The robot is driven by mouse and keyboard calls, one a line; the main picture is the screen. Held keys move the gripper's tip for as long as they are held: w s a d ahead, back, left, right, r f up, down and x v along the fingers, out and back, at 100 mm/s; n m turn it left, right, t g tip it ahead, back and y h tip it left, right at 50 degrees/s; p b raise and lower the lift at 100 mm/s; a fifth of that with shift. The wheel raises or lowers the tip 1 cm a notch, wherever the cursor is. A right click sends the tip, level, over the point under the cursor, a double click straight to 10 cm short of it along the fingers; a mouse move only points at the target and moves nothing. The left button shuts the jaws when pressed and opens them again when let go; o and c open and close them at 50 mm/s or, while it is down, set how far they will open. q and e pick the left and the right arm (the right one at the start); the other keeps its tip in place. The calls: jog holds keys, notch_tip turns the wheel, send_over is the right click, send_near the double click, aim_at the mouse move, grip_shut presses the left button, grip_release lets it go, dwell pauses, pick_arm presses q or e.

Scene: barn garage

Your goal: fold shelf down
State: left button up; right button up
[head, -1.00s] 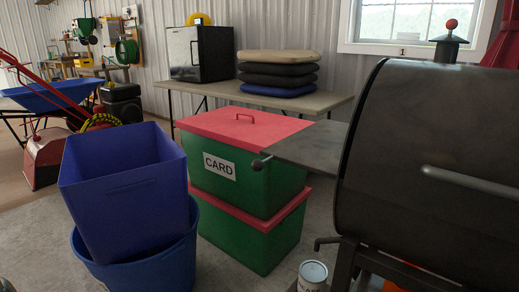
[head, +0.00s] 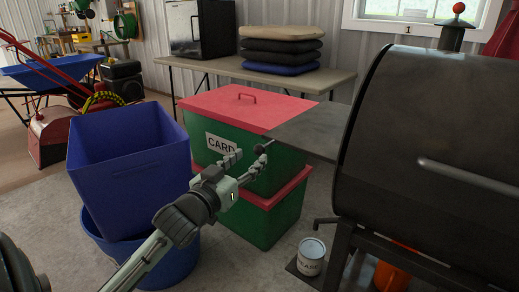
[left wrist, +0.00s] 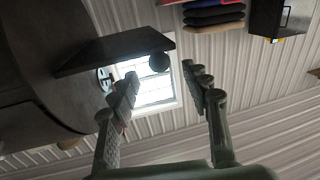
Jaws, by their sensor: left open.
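The grill's side shelf (head: 308,131) is a dark flat plate, standing out level from the left of the black barrel grill (head: 425,140). It also shows in the left wrist view (left wrist: 115,50). A dark round knob (left wrist: 159,61) sits at its outer edge. My left gripper (head: 246,162) is open and empty, just below and in front of that edge. In the left wrist view the knob appears between the spread fingertips (left wrist: 163,82), seemingly beyond them; I cannot tell whether they touch. The fingers partly cover the knob area in the head view. My right gripper is not in view.
Green boxes with red lids (head: 240,112), the upper labelled CARD, stand behind my left gripper. Blue bins (head: 130,170) stand to the left. A paint can (head: 311,256) stands below the shelf. A table (head: 335,82) with cushions is behind.

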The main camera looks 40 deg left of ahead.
aim_at(257, 153)
pick_arm(q)
jog(key=w, duration=0.6)
jog(key=shift+w+a+f, duration=0.1)
jog(key=shift+w+a, duration=0.1)
jog(key=shift+a, duration=0.1)
grip_shut()
